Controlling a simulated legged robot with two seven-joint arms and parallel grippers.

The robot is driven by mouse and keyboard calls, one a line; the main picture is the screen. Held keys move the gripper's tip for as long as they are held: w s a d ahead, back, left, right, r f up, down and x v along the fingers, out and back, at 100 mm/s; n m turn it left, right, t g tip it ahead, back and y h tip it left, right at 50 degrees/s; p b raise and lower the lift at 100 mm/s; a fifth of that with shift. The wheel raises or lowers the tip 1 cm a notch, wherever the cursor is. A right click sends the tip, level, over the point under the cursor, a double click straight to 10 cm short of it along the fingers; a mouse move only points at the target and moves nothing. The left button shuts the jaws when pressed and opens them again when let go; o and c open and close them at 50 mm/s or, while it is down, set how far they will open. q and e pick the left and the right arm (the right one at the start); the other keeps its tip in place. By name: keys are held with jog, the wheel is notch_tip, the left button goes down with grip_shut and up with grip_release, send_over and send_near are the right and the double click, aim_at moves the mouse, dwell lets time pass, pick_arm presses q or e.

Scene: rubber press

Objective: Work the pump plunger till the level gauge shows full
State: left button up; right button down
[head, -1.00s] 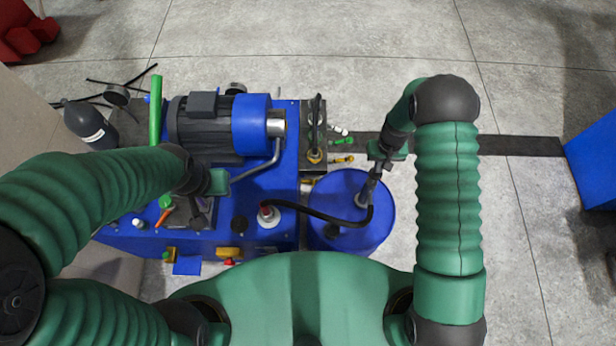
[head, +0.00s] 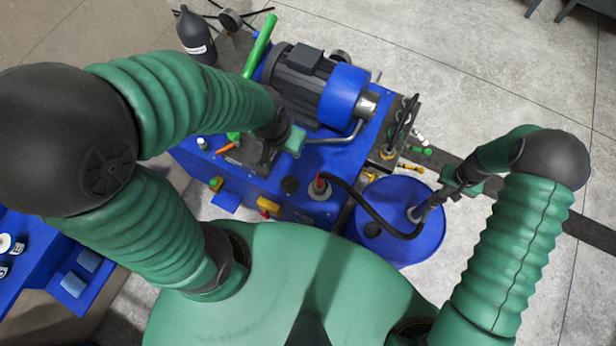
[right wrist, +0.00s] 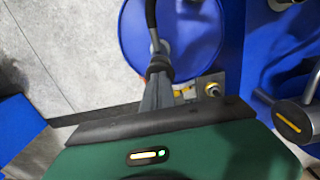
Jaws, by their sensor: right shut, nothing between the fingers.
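A blue drum (head: 376,247) stands at the right end of the blue machine, with a black hose (head: 350,197) running from its top to a red-collared fitting (head: 319,188). My right gripper (head: 424,211) is over the drum's right side, tips close to the pale fitting where the hose meets the lid. In the right wrist view its dark fingers (right wrist: 159,68) are together and empty, over the same drum (right wrist: 198,40); I cannot tell whether they touch the fitting. I cannot make out a plunger or level gauge for certain.
The machine (head: 335,150) carries a grey and blue motor (head: 315,82) and a green upright lever (head: 259,46) near my left arm. A black bottle (head: 196,36) stands behind. A blue bench (head: 60,262) is at lower left.

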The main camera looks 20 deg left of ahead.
jog(key=shift+f+b, duration=1.15)
jog(key=shift+f, duration=0.55)
notch_tip(320, 180, up, 7)
jog(key=p, duration=0.4)
jog(key=shift+f+p, duration=0.15)
jog(key=shift+p, duration=0.2)
jog(key=shift+f, duration=0.1)
jog(key=shift+f+b, duration=2.75)
jog(key=shift+f, duration=0.55)
notch_tip(320, 180, up, 7)
jog(key=p, duration=0.4)
jog(key=shift+f+p, duration=0.15)
jog(key=shift+p, duration=0.25)
